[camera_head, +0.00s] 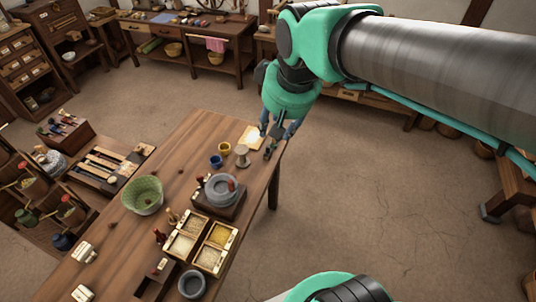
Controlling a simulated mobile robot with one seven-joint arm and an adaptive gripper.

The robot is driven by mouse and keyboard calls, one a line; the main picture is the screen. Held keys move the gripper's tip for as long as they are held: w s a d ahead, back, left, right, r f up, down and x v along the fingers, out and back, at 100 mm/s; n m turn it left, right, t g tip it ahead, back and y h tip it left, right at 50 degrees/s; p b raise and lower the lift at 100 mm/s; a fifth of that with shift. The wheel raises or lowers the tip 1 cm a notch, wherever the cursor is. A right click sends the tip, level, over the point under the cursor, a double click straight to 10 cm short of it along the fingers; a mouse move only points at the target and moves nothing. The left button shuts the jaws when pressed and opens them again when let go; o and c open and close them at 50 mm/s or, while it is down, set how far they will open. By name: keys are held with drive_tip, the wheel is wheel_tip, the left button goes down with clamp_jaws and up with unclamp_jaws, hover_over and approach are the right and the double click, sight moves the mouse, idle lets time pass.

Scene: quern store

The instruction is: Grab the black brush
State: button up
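My gripper (278,132) hangs pointing down over the far right corner of the wooden table (190,150). Its fingers look spread, but they are small and partly hidden by the wrist, so I cannot tell whether anything is between them. A small dark object (268,153) lies at the table's right edge just below the gripper. It may be the black brush, but it is too small to be sure, and I cannot tell whether the fingers touch it.
Near the gripper are a pale sheet (251,138), a spool-like stand (242,156), a yellow cup (224,148) and a blue cup (216,161). A stone quern (221,189), divided grain box (184,238) and green basket (143,195) stand nearer.

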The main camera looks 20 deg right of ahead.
drive_tip(key=w+d+f+g, duration=0.15)
drive_tip(key=w+f, duration=0.25)
drive_tip(key=w, duration=0.4)
drive_tip(key=w+d+f+n, duration=0.1)
drive_tip(key=w+d+f, duration=0.25)
drive_tip(key=w, duration=0.35)
drive_tip(key=w+d+f+g, duration=0.1)
drive_tip(key=w+f, duration=0.3)
drive_tip(key=w, duration=0.4)
drive_tip(key=w+d+f, duration=0.2)
drive_tip(key=w+f, duration=0.2)
drive_tip(key=f, duration=0.4)
drive_tip(key=w+d+f+n+g, duration=0.1)
drive_tip(key=w+d+f, duration=0.2)
drive_tip(key=f, duration=0.6)
drive_tip(key=w+d+f+g+b, duration=0.1)
drive_tip(key=w+d+f, duration=0.1)
drive_tip(key=w+f, duration=0.4)
wheel_tip(320, 180, down, 2)
drive_tip(key=shift+w+d+f+n, duration=0.2)
drive_tip(key=shift+w+d+n, duration=0.1)
drive_tip(key=shift+w+n, duration=0.1)
drive_tip(key=b, duration=0.1)
hover_over(268, 151)
drive_tip(key=w, duration=0.1)
drive_tip(key=shift+w+d+f, duration=0.1)
drive_tip(key=shift+f, duration=4.25)
drive_tip(key=shift+f, duration=0.1)
